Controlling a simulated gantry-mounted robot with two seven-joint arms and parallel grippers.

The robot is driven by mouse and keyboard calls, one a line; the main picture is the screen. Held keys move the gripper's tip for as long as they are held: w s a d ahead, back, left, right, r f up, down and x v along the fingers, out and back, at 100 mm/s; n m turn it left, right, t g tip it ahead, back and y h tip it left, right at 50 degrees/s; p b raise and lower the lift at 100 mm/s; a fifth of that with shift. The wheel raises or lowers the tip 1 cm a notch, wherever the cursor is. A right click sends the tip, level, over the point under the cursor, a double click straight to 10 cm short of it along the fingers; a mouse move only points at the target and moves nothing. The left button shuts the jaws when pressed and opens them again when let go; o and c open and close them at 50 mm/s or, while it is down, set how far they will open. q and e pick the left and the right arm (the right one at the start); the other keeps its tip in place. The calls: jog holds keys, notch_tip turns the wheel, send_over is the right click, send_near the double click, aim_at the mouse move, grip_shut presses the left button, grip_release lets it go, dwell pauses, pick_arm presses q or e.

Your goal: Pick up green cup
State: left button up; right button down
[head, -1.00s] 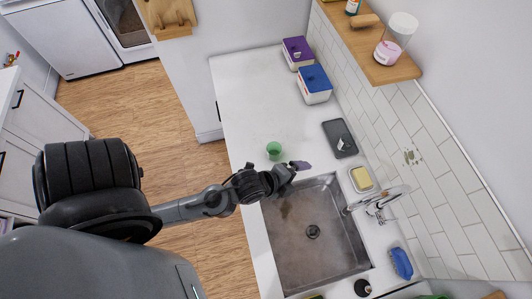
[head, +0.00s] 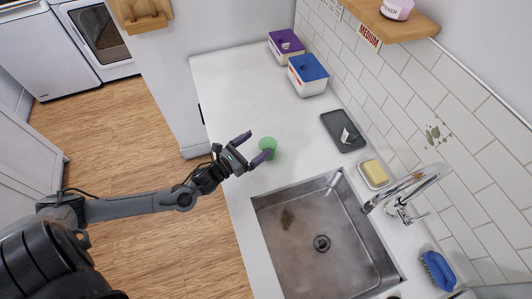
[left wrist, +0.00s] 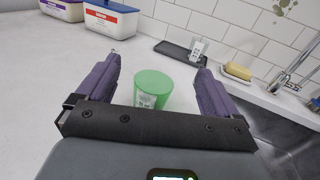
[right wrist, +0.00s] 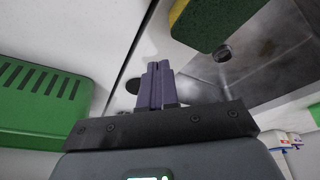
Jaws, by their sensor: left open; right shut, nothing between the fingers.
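The green cup (head: 268,147) stands on the white counter, a little behind the sink. In the left wrist view the cup (left wrist: 153,88) is upright with a small pale label on its side. My left gripper (head: 250,146) is open, its purple fingers pointing at the cup. In the left wrist view the cup shows between the two fingers, with gaps on both sides. My right gripper (right wrist: 158,80) is shut and empty in the right wrist view, above the sink area. It does not show in the head view.
The sink (head: 321,243) with its faucet (head: 402,190) lies in front of the cup. A grey tray (head: 343,132), a yellow soap bar (head: 374,171) and two lidded boxes, purple (head: 286,46) and blue (head: 308,75), stand along the wall. The counter left of the boxes is clear.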

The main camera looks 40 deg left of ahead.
pick_arm(q)
send_near(274, 144)
jog(key=shift+w+r+b, duration=0.3)
jog(key=shift+w+b, duration=0.1)
jog(key=shift+w, duration=0.15)
jog(key=shift+w+f, duration=0.1)
jog(key=shift+f, duration=0.2)
jog(key=shift+w+d, duration=0.2)
jog(key=shift+w, duration=1)
jog(key=shift+w+d, duration=0.2)
jog(key=shift+w, duration=0.95)
jog(key=shift+w+d, duration=0.15)
jog(key=shift+w, duration=1.05)
jog(key=shift+c, duration=0.3)
jog(key=c, duration=1)
